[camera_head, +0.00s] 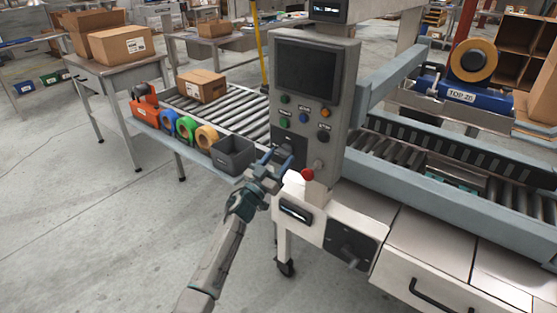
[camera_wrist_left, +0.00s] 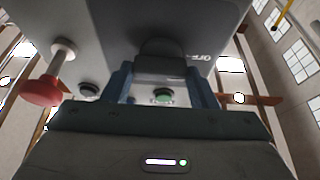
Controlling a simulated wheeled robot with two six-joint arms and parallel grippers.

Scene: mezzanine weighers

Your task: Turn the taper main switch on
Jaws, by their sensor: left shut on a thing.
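The taper's grey control panel (camera_head: 350,75) stands upright at the centre of the head view, with a dark screen and several buttons. The main switch (camera_head: 289,145) is a dark unit low on the panel's left side, partly hidden by my gripper. In the left wrist view its dark knob (camera_wrist_left: 165,68) sits between my two fingers, with an OFF label beside it. My left gripper (camera_head: 277,161) is at the switch and shut on the knob. The knob's exact turn is hard to tell. My right gripper is not in view.
A red mushroom button (camera_head: 307,174) sticks out just right of my gripper; it also shows in the wrist view (camera_wrist_left: 42,91). A grey bin (camera_head: 232,156) and tape rolls (camera_head: 186,128) line the shelf to the left. A carton (camera_head: 201,85) sits on the roller conveyor.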

